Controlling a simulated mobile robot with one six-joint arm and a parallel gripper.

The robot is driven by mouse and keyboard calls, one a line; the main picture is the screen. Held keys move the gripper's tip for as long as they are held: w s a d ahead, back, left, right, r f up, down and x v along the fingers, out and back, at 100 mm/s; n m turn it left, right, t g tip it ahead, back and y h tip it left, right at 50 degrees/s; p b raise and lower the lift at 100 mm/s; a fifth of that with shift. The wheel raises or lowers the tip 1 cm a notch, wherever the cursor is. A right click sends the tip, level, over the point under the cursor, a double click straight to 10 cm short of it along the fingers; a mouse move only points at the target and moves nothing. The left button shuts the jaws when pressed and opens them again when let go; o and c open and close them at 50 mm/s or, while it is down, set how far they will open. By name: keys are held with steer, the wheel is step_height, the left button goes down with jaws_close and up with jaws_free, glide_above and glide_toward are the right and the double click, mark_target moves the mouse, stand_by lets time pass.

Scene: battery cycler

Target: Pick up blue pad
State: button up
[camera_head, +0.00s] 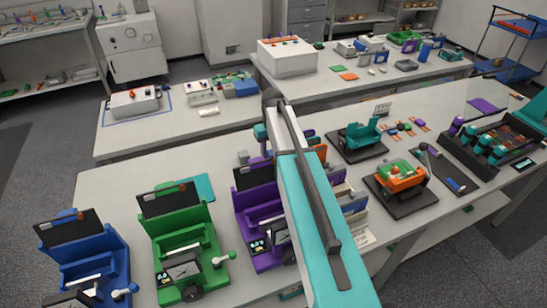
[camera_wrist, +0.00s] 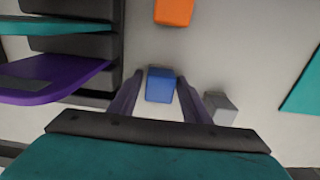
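The blue pad (camera_wrist: 160,85) is a small blue block on the pale table top, in the middle of the wrist view. My gripper (camera_wrist: 160,78) is open, with its two dark purple fingers on either side of the blue pad and a narrow gap on each side. How far the fingertips are above the table is hard to tell. In the head view my teal arm hides the gripper, and I cannot make out the blue pad there.
In the wrist view, an orange block (camera_wrist: 174,12) lies beyond the pad and a grey block (camera_wrist: 220,107) lies close to the right finger. A dark rack with purple and teal shelves (camera_wrist: 55,85) stands at left. A teal sheet (camera_wrist: 305,88) is at right.

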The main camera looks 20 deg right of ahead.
steer(key=c, duration=0.8)
steer(key=shift+o, duration=0.2)
steer(key=shift+r, duration=0.15)
steer(key=shift+r+b, duration=1.65)
steer(key=shift+r, duration=3.2)
steer(key=o, duration=0.4)
steer(key=shift+c, duration=1.4)
